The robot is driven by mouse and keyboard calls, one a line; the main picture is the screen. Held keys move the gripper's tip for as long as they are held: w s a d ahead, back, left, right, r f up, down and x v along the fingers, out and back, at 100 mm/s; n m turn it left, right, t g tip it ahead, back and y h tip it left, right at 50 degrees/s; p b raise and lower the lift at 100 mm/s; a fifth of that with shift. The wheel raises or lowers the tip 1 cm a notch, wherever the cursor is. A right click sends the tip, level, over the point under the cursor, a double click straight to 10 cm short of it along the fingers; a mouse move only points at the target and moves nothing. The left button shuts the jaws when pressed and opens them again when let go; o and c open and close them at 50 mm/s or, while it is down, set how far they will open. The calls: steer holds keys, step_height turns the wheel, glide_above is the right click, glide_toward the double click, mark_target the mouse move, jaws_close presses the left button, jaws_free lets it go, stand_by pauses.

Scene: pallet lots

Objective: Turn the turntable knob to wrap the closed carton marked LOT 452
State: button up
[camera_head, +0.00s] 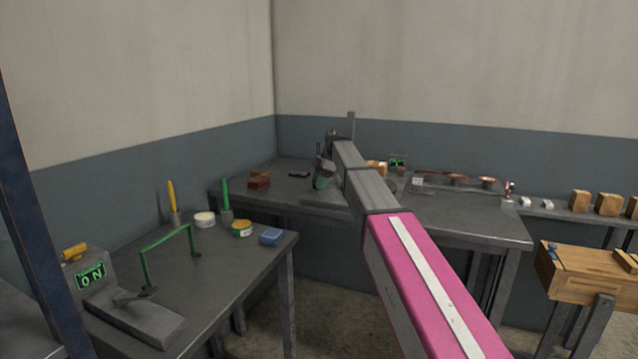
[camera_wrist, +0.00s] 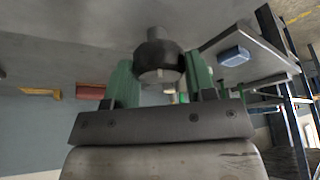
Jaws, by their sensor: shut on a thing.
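In the wrist view my gripper (camera_wrist: 161,78) has its two green fingers on either side of a black round knob (camera_wrist: 158,52) with a grey stem, and is shut on it. In the head view my gripper (camera_head: 323,178) is at the far corner table, left of my pink and grey arm. The knob cannot be made out there. A small tan box (camera_head: 376,167) shows just behind my arm, partly hidden. No LOT 452 mark can be read, so I cannot tell whether it is the carton. The turntable cannot be made out clearly.
A green-lit display (camera_head: 397,161) stands on the far table. A wooden bench (camera_head: 590,275) stands right.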

steer(key=shift+n, duration=0.3)
stand_by(0.4)
steer(key=o, duration=0.9)
steer(key=shift+r, duration=0.1)
steer(key=shift+r, duration=0.3)
steer(key=r, duration=0.3)
steer(key=shift+s+a+r, duration=0.25)
steer(key=shift+s+r, duration=0.1)
steer(key=shift+r, duration=0.05)
steer(key=s+a+r, duration=0.4)
steer(key=s+a, duration=0.1)
steer(key=s+a+r, duration=0.2)
steer(key=s, duration=0.1)
steer(key=shift+a+r, duration=0.2)
steer(key=shift+a, duration=0.05)
